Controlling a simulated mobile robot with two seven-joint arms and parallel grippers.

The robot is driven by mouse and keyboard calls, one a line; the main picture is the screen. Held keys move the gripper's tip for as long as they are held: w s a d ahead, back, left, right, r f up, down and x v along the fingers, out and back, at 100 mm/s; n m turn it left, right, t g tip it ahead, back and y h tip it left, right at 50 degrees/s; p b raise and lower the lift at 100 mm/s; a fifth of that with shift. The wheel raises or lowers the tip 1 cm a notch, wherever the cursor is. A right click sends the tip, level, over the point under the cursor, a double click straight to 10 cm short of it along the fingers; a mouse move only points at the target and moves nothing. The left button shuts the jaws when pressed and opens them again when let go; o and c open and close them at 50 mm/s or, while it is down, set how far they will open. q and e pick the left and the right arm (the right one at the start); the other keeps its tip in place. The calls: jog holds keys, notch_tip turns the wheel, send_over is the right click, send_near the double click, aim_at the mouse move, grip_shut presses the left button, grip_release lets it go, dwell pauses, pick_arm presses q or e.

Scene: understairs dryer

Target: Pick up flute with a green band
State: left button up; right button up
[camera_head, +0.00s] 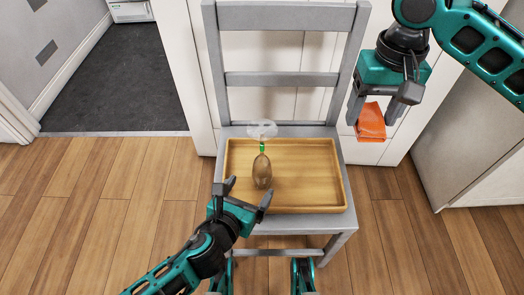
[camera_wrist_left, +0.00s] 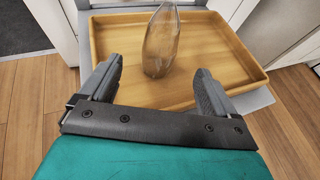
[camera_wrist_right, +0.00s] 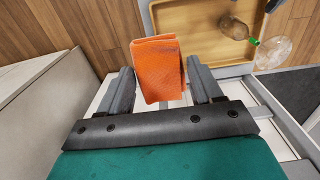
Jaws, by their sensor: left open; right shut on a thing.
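The clear glass flute with a green band (camera_head: 262,172) is in the wooden tray (camera_head: 315,197) on the chair seat. It appears upside down, with its bowl low and its round foot above the green band. Its bowl shows in the left wrist view (camera_wrist_left: 160,45); the flute is also in the right wrist view (camera_wrist_right: 270,53). My left gripper (camera_head: 249,188) is open and empty at the tray's front edge, with the flute just beyond its fingers. My right gripper (camera_head: 372,108) is shut on an orange folded item (camera_wrist_right: 158,68), held to the right of the chair.
The grey chair (camera_head: 283,80) stands against white panelling. The tray around the flute is bare. A white cabinet (camera_head: 480,140) stands at the right. Wooden floor (camera_head: 80,200) is clear at the left, with a dark-floored doorway (camera_head: 105,80) behind.

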aim_at(258, 175)
pick_arm(q)
jog(key=shift+x, duration=4.6)
jog(key=shift+c, duration=0.2)
jog(key=c, duration=1.1)
jog(key=shift+r, duration=0.1)
jog(key=shift+w+a+r, duration=0.1)
jog(key=shift+r, duration=0.45)
notch_tip(258, 175, up, 9)
jog(key=shift+f, duration=0.1)
jog(key=shift+f, duration=4.8)
